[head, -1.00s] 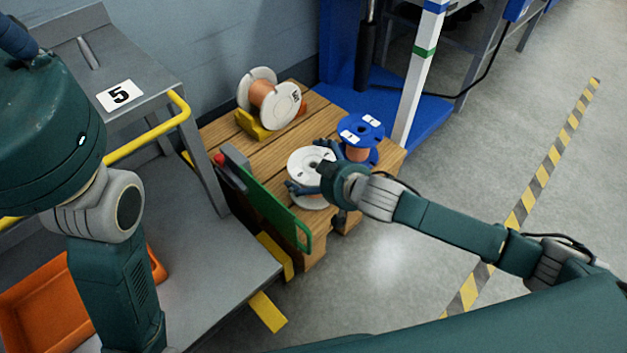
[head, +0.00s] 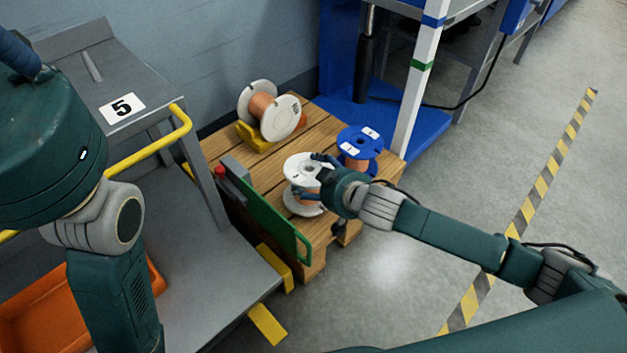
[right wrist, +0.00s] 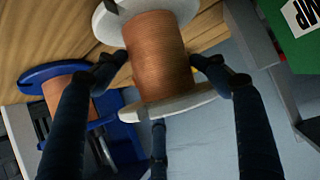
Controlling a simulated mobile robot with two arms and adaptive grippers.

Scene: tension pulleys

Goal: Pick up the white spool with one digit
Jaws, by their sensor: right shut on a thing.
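The white spool (head: 299,168), wound with copper wire, stands upright at the front of the wooden pallet; marks on its top flange are too small to read. My right gripper (head: 314,178) reaches it from the right and is shut on it. In the right wrist view, fingers press both sides of the copper winding (right wrist: 160,60) between the white flanges. I cannot tell whether the spool is clear of the pallet. Another white-flanged spool (head: 283,118) lies on its side at the back; its label is unclear. My left gripper is out of view.
A blue spool (head: 358,141) stands close behind my right gripper. A green panel (head: 274,218) with a handle edges the pallet (head: 240,148) at left. A yellow cradle (head: 253,138) holds the back spool. A grey cart (head: 200,270) and blue-based rack (head: 407,125) flank the pallet.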

